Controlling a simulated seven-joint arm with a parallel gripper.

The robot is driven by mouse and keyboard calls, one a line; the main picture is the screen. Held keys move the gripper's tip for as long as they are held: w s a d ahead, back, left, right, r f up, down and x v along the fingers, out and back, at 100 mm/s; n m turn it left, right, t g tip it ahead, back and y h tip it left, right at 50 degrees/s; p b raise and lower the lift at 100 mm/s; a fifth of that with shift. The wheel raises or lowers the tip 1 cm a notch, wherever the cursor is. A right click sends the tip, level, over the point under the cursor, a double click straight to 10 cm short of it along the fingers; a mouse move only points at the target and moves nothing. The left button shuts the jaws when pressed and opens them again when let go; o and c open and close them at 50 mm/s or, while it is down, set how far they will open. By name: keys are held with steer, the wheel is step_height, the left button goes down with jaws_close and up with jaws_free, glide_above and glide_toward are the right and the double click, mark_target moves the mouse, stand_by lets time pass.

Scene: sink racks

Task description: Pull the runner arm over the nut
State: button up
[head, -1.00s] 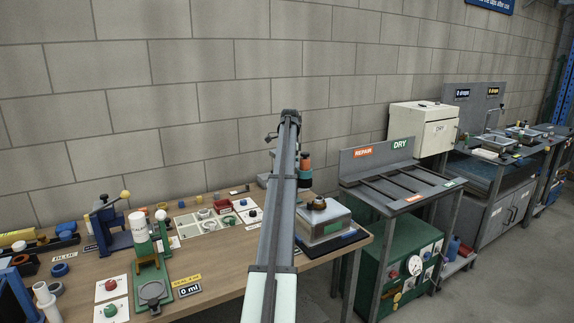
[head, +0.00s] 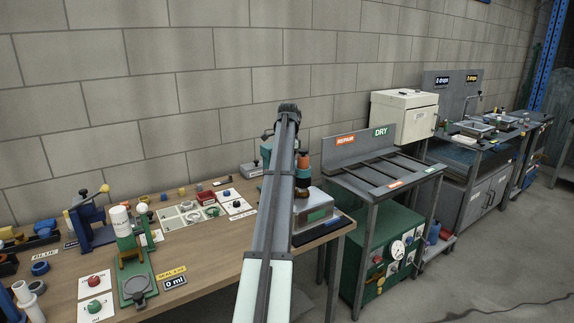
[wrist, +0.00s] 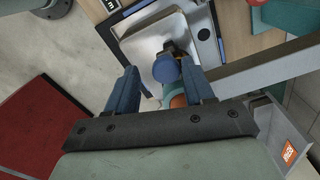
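In the wrist view my gripper (wrist: 160,88) has its two blue-grey fingers apart, above a metal-topped block (wrist: 148,38) on the bench. A round blue knob (wrist: 167,68) shows between the fingers, with small dark and yellow parts beside it. An orange and teal cylinder (wrist: 177,100) shows beside the right finger, partly hidden by it. I cannot tell which part is the runner arm; the nut is not clearly visible. No finger visibly grips anything.
A grey rack (head: 375,172) with rails stands right of the bench (head: 215,262), above a green cabinet (head: 375,262). A blue press (head: 88,215) and a green stand (head: 135,275) are at the bench's left. Open floor lies at the right front.

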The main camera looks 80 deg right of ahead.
steer(key=shift+o, duration=0.3)
steer(key=shift+w+d, duration=0.1)
steer(key=shift+r, duration=0.1)
steer(key=shift+r, duration=0.25)
step_height(320, 180, up, 13)
stand_by(0.6)
